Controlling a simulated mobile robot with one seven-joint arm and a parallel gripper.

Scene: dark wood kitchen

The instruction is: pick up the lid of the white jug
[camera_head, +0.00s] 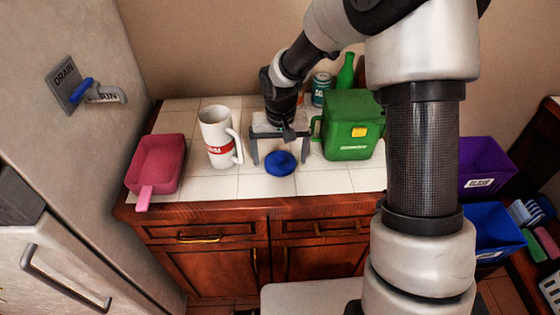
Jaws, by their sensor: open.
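The white jug (217,141) stands upright on the tiled counter, with a red band and a handle on its right side. Its top looks open. A round blue lid (280,164) lies flat on the counter to the right of the jug. My gripper (280,157) points down over the lid, its two fingers spread apart on either side of it. The fingers look clear of the lid, and nothing is between them above it. How high the fingertips are over the counter is hard to tell.
A green box (349,137) stands close to the right of my gripper. A can (321,90) and a green bottle (346,72) stand behind. A pink scoop-like tray (159,163) lies left of the jug. The counter's front edge (240,206) is near the lid.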

